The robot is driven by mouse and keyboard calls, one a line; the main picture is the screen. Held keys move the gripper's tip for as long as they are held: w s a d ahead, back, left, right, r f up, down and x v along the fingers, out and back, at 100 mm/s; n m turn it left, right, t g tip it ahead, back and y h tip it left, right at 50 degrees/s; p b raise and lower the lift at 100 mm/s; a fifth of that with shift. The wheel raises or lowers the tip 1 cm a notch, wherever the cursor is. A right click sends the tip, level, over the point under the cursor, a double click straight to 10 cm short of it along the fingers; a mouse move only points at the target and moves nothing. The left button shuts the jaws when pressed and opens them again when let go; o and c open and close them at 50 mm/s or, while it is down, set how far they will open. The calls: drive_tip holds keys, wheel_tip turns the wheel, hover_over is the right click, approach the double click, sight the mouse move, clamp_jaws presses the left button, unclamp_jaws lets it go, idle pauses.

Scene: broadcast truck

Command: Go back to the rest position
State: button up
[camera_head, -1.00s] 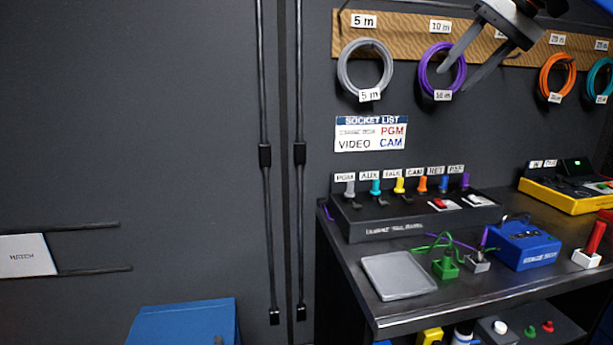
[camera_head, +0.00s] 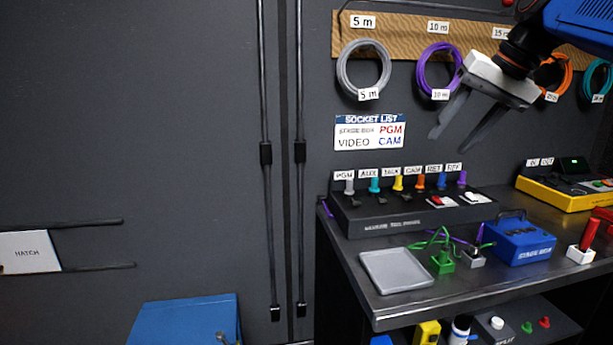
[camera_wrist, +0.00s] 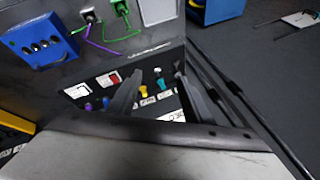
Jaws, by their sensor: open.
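My gripper (camera_head: 459,127) is at the upper right in the head view, in the air above the bench, with its two fingers apart and nothing between them. It is in front of the wall and overlaps the edge of the purple cable coil (camera_head: 436,70) in the picture. In the wrist view the gripper (camera_wrist: 155,82) shows its two dark fingers spread, pointing toward the black socket panel (camera_wrist: 100,82). No object is held.
The bench (camera_head: 420,305) carries the black socket panel (camera_head: 400,220) with coloured plugs, a grey tray (camera_head: 396,270), a blue box (camera_head: 518,243), a green plug (camera_head: 441,261) and a yellow unit (camera_head: 560,196). Cable coils hang on the wall. The floor left of the bench holds a blue case (camera_head: 185,322).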

drive_tip(key=s+f+h, duration=0.1)
drive_tip(key=s+f, duration=0.6)
drive_tip(key=f, duration=0.4)
drive_tip(key=s+f+n+h, duration=0.1)
drive_tip(key=s+f, duration=0.6)
drive_tip(key=f, duration=0.5)
drive_tip(key=s+f+n+h, duration=0.1)
drive_tip(key=s+f, duration=0.6)
drive_tip(key=f, duration=0.5)
drive_tip(key=shift+s+a+h, duration=0.25)
drive_tip(key=shift+h, duration=0.05)
drive_tip(key=shift+r, duration=0.1)
